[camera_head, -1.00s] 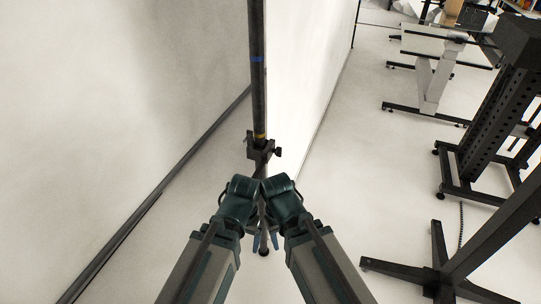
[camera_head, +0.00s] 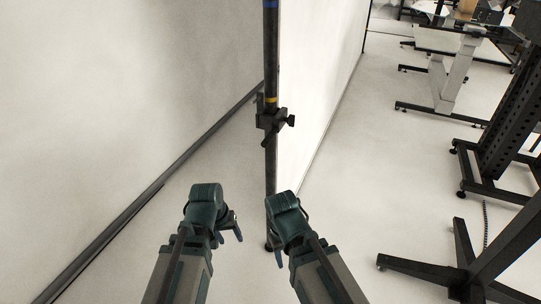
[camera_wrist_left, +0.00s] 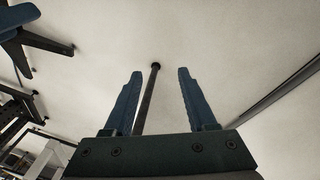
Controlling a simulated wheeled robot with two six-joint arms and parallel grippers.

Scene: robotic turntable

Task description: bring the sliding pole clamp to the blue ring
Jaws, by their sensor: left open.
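A dark upright pole (camera_head: 271,60) stands in the middle of the head view and shows in the left wrist view (camera_wrist_left: 147,100). The black pole clamp (camera_head: 269,121), with a side knob, sits around it just below a yellow ring (camera_head: 271,99). The blue ring (camera_head: 271,3) is well above, at the top picture edge. My left gripper (camera_head: 232,231) is open and empty, left of the pole and below the clamp. In its wrist view, the pole appears between the blue fingers (camera_wrist_left: 160,90). My right gripper (camera_head: 279,258) is low beside the pole; its jaw opening is hidden.
A pale wall panel (camera_head: 120,80) with a dark bottom rail (camera_head: 150,190) stands on the left, and a bright white panel (camera_head: 318,75) behind the pole. Black stand legs (camera_head: 455,260) and wheeled frames are on the right. The floor between is clear.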

